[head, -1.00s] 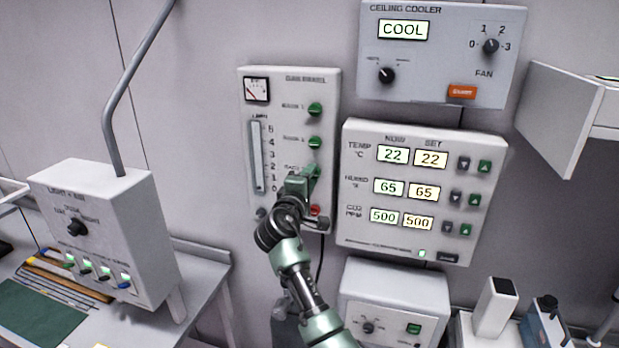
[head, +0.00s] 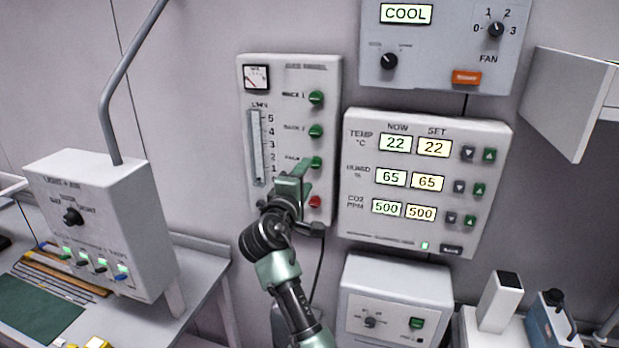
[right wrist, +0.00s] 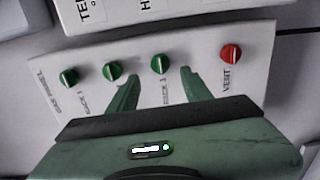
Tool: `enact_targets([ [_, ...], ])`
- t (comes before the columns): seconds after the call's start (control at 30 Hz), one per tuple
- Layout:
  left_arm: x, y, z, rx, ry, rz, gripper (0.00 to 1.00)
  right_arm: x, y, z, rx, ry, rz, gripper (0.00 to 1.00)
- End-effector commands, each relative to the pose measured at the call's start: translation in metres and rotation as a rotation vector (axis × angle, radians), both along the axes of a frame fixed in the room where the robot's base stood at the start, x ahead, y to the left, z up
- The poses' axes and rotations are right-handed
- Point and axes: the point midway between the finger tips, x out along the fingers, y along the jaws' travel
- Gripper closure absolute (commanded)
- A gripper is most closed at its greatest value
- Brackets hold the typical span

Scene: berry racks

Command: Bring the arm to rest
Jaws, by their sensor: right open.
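My right gripper (head: 298,180) is in front of the lower part of the gas panel (head: 286,75) on the wall. Its fingers are open and empty, as the right wrist view (right wrist: 158,78) also shows. Three green knobs run down the panel; the lowest green knob (head: 314,162) is just above the fingers. In the right wrist view this green knob (right wrist: 159,63) sits beyond and between the fingertips, with no finger closed on it. The red vent knob (head: 314,201) is beside the gripper, and it also shows in the right wrist view (right wrist: 230,53). My left gripper is out of view.
A control box (head: 433,280) is below. A light-and-air box (head: 135,245) stands on the left bench (head: 200,270). Wall space left of the gas panel is free.

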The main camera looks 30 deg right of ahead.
Motion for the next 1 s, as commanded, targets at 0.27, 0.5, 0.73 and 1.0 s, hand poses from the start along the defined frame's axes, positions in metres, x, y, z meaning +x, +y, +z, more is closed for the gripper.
enact_targets([
  [0.27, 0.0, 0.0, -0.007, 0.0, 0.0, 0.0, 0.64, -0.01, 0.011, 0.0, -0.001, 0.001, -0.001, 0.51],
  [0.5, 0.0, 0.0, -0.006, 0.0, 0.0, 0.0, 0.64, -0.01, 0.01, 0.0, 0.0, 0.0, -0.001, 0.51],
  [0.73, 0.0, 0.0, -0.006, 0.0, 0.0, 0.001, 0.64, -0.011, 0.01, -0.005, 0.012, 0.001, 0.001, 0.51],
  [1.0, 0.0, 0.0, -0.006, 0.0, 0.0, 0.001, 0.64, -0.069, 0.02, -0.128, 0.363, 0.025, 0.046, 0.51],
])
